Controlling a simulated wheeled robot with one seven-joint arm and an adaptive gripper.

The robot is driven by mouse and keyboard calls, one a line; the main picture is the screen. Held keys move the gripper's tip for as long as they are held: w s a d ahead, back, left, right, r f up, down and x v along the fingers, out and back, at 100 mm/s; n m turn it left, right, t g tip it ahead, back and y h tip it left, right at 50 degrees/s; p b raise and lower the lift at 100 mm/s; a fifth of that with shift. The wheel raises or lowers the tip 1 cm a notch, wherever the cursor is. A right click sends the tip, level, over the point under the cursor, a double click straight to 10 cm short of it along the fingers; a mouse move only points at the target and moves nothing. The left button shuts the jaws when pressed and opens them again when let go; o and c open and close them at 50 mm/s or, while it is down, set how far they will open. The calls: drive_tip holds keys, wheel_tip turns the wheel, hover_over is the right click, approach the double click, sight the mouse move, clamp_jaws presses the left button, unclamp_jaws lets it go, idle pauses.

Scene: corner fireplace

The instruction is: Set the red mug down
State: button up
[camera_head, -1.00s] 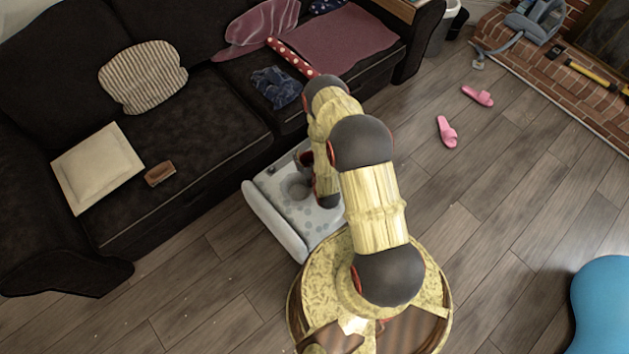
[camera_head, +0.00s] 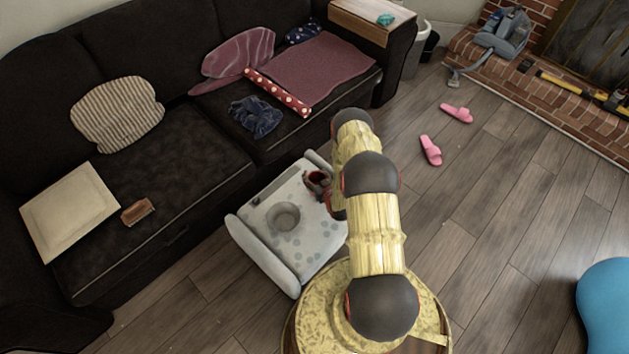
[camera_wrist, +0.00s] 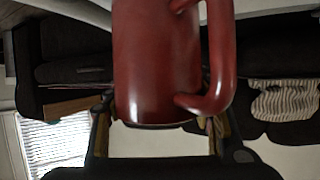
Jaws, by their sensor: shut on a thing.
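The red mug (camera_wrist: 157,65) fills the upper middle of the wrist view, with its handle on the right side. My gripper (camera_wrist: 158,128) has one finger on each side of the mug and is shut on it. In the head view the red mug (camera_head: 316,180) shows small and partly hidden by my arm. It appears over the far right part of a low grey-white stand with raised sides (camera_head: 305,245). I cannot tell whether the mug touches the stand's top.
A round grey dish (camera_head: 283,217) is on the stand, left of the mug. A dark sofa (camera_head: 170,195) stands behind, with a brown brush-like thing (camera_head: 138,211) and cloths on it.

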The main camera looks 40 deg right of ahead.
sight(315, 179)
drive_tip(key=shift+d+f, duration=0.3)
wheel_tip(315, 179, down, 3)
drive_tip(key=shift+w+d+f+b, duration=0.1)
drive_tip(key=shift+f+b, duration=0.05)
drive_tip(key=shift+b, duration=0.7)
drive_tip(key=o, duration=1.5)
drive_tip(key=shift+f, duration=0.1)
drive_tip(key=shift+o, duration=0.2)
